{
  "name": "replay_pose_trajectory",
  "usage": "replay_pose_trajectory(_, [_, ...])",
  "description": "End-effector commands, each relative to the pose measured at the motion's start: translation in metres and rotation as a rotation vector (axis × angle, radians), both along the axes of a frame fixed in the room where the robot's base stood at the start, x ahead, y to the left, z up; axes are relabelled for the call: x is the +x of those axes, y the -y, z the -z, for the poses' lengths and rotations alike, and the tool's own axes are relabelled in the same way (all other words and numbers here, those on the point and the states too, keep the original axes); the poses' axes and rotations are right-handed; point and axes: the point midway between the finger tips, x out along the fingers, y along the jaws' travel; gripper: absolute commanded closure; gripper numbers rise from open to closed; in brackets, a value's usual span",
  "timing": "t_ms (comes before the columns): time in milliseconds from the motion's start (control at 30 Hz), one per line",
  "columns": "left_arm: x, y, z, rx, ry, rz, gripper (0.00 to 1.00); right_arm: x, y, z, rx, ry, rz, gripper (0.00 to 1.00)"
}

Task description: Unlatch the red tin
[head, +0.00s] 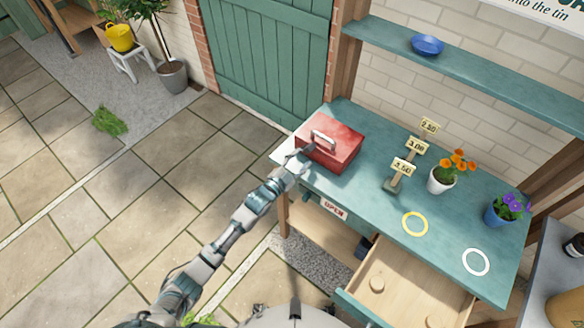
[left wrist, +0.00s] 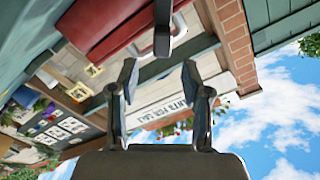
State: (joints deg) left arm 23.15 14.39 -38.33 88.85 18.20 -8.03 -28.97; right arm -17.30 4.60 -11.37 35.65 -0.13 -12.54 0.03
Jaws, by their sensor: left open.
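The red tin (head: 340,137) stands shut at the left end of the teal bench, with a pale metal handle (head: 323,140) on its lid. My left gripper (head: 302,154) is at the tin's near left side, close to its front; the head view does not show whether it touches. In the left wrist view the open fingers (left wrist: 160,80) have nothing between them. The red tin (left wrist: 105,25) and a grey metal loop (left wrist: 180,32) show beyond them. I cannot make out the latch clearly. My right gripper is not in view.
On the bench (head: 365,195) stand price signs (head: 403,167), a pot of orange flowers (head: 442,180) and a blue pot of purple flowers (head: 505,210). A yellow ring (head: 415,224) and a white ring (head: 476,262) lie flat. An open drawer (head: 405,285) juts out in front.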

Motion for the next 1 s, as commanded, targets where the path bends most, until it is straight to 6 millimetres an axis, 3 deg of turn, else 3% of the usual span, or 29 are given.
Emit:
replay_pose_trajectory(233, [-0.035, -0.026, 0.001, 0.000, -0.002, 0.000, 0.52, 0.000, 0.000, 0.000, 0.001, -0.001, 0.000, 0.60])
replay_pose_trajectory(633, [-0.043, -0.032, 0.001, 0.000, -0.001, -0.001, 0.52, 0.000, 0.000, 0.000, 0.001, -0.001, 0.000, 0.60])
replay_pose_trajectory(733, [-0.042, -0.034, 0.009, 0.000, -0.018, -0.009, 0.52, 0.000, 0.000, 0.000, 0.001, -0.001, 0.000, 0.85])
replay_pose_trajectory(800, [-0.040, -0.043, 0.034, 0.004, -0.068, -0.037, 0.52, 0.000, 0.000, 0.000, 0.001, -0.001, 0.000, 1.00])
replay_pose_trajectory(867, [-0.039, -0.058, 0.073, 0.008, -0.146, -0.082, 0.52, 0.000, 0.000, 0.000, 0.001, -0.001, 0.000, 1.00])
replay_pose_trajectory(967, [-0.054, -0.094, 0.170, 0.019, -0.340, -0.189, 0.52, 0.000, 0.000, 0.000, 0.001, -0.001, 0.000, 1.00])
replay_pose_trajectory(1000, [-0.069, -0.111, 0.215, 0.025, -0.430, -0.239, 0.52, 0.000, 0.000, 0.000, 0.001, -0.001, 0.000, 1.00])
